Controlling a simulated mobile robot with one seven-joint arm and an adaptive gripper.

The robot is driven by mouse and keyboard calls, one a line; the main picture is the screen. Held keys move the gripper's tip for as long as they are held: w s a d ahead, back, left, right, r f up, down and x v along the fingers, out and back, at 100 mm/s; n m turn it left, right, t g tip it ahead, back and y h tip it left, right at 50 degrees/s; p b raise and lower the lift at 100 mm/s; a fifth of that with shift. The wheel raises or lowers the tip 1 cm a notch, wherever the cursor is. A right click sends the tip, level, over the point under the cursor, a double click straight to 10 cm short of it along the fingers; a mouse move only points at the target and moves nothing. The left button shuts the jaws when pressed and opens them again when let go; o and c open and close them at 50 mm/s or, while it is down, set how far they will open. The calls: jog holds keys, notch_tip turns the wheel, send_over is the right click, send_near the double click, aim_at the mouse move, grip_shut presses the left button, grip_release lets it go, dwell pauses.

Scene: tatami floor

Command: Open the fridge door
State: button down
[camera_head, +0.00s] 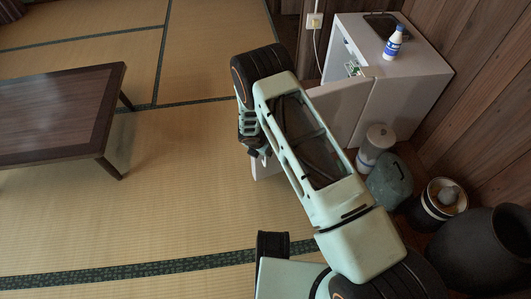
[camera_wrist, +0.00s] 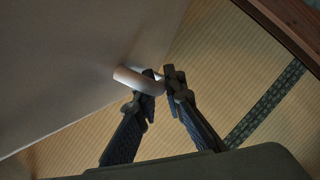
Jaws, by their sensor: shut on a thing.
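The small white fridge (camera_head: 407,72) stands against the wood wall at the upper right. Its door (camera_head: 343,108) stands swung out from the body, partly hidden behind my arm. In the wrist view the door (camera_wrist: 85,60) is a pale panel on the left, with a white curved handle (camera_wrist: 136,80) at its edge. My gripper (camera_wrist: 161,84) is shut on the handle, one finger on each side. In the head view my gripper (camera_head: 257,153) is at the door's outer end, and the handle is hidden there.
A blue-and-white bottle (camera_head: 393,42) stands on the fridge. A white canister (camera_head: 375,147), green pot (camera_head: 391,182), banded container (camera_head: 439,202) and dark urn (camera_head: 487,250) crowd the right. A low wooden table (camera_head: 60,112) is at left; open tatami (camera_head: 190,190) lies between.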

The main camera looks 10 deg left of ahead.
jog(key=shift+w+d, duration=0.1)
jog(key=c, duration=2)
grip_release()
jog(key=v, duration=1.2)
